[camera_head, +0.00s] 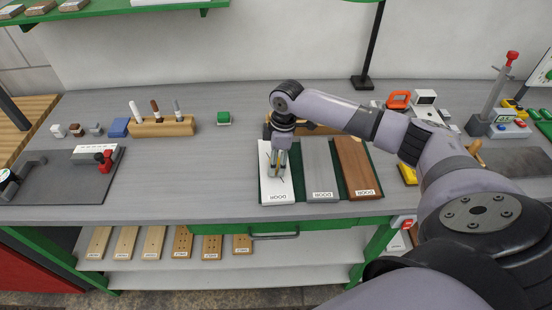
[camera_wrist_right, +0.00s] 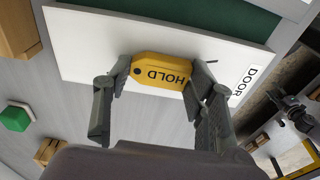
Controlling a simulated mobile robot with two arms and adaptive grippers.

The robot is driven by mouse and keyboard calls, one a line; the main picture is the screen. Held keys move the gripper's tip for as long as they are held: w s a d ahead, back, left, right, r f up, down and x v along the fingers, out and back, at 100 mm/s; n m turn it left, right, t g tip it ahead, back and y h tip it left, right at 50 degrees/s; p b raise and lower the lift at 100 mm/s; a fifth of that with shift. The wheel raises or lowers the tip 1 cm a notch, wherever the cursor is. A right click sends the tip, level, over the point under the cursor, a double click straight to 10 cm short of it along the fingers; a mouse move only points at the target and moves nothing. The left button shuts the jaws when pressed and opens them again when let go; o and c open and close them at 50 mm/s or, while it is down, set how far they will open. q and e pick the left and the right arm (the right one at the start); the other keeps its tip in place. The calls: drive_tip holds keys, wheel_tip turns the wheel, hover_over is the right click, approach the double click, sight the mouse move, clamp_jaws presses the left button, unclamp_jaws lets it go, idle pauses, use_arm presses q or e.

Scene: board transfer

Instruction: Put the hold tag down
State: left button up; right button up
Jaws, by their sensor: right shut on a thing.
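The yellow hold tag (camera_wrist_right: 160,72), marked HOLD and with a dark hole at one end, is between the fingers of my right gripper (camera_wrist_right: 158,80) in the right wrist view. The fingers are shut on its two ends. Behind it is the white DOOR board (camera_wrist_right: 85,40); I cannot tell whether the tag touches it. In the head view my right gripper (camera_head: 279,170) points down over the white board (camera_head: 275,190), and the tag is mostly hidden by the fingers. My left gripper is not in view.
A grey board (camera_head: 318,172) and a brown board (camera_head: 357,170) lie right of the white one on a green mat (camera_head: 298,165). A wooden holder with markers (camera_head: 165,127) and a green block (camera_head: 224,118) stand left. The grey bench top (camera_head: 185,180) is clear at centre left.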

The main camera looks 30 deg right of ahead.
drive_tip(key=o, duration=0.5)
drive_tip(key=shift+f, duration=0.1)
drive_tip(key=shift+o, duration=1.9)
drive_tip(key=shift+r, duration=0.45)
use_arm(q)
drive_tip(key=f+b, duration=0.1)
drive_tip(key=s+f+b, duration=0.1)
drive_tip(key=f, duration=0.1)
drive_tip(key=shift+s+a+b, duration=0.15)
drive_tip(key=shift+b, duration=0.25)
use_arm(e)
wheel_tip(320, 180, up, 11)
drive_tip(key=d, duration=0.1)
drive_tip(key=shift+s+r, duration=0.15)
drive_tip(key=shift+s, duration=0.2)
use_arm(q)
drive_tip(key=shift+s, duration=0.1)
use_arm(e)
drive_tip(key=shift+d, duration=0.1)
